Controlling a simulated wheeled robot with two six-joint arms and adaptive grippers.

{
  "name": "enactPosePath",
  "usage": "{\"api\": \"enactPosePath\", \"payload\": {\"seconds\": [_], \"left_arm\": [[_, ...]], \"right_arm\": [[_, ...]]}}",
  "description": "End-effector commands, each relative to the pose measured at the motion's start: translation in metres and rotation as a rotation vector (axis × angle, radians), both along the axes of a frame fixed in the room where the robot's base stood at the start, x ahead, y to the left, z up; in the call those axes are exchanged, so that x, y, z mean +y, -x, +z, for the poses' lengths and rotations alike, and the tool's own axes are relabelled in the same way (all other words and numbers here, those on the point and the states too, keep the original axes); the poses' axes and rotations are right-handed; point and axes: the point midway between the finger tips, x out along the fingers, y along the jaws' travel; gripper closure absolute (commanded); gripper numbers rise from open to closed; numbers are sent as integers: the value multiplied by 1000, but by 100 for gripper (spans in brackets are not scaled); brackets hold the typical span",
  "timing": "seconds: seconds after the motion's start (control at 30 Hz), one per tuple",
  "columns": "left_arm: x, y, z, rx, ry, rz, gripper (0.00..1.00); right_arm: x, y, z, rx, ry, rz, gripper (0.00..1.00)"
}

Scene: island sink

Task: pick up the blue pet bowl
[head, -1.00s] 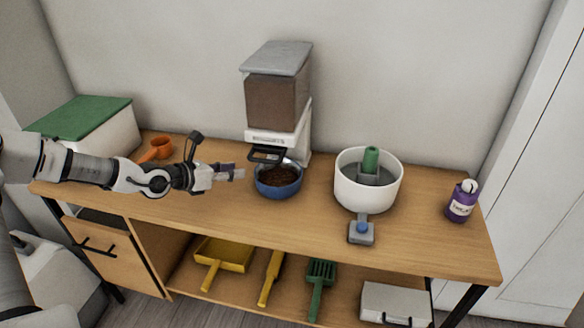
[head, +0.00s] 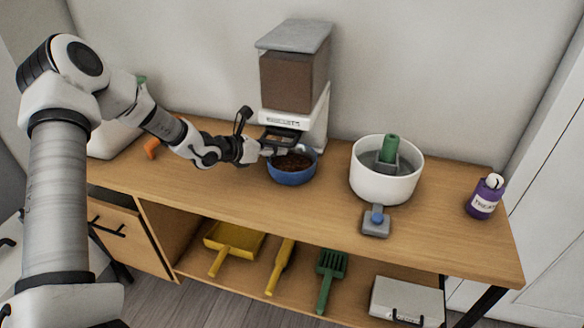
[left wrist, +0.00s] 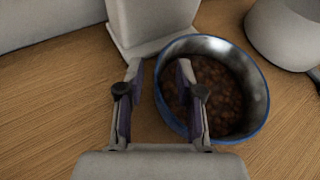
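The blue pet bowl (head: 292,179) stands on the wooden table in front of the food dispenser, with brown kibble (head: 293,161) inside. In the left wrist view the bowl (left wrist: 210,46) shows a blue rim and a shiny grey inner wall. My left gripper (head: 267,150) is at the bowl's left rim in the head view. In the left wrist view its two fingers (left wrist: 160,80) are apart, one outside the bowl's near side wall and one over the inside. I cannot tell whether either finger touches the rim. My right gripper is not in view.
The food dispenser (head: 294,80) stands close behind the bowl. A white round fountain (head: 384,184) is to the right, with a small grey piece (head: 376,223) in front. The table front (head: 250,195) is clear.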

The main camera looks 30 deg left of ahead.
Motion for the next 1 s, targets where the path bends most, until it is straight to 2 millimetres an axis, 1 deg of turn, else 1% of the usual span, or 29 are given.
{"api": "enactPosePath", "payload": {"seconds": [0.03, 0.07, 0.1, 0.13, 0.67, 0.77, 0.87, 1.0], "left_arm": [[0, 0, 0, 0, 0, 0, 64], [0, 0, 0, 0, 0, 0, 75], [0, 0, 0, 0, 0, 0, 89], [0, 0, 0, 0, 0, 0, 100], [0, 1, 0, 3, 0, 0, 100], [0, 1, 5, 3, 0, 0, 100], [0, 0, 15, 0, 1, 0, 100], [0, 0, 35, -2, 1, 0, 100]], "right_arm": [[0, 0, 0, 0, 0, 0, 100], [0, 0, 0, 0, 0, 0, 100], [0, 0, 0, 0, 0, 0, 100], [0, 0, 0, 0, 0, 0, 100], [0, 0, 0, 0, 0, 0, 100], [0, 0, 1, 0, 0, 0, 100], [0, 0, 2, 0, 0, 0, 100], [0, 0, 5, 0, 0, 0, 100]]}}
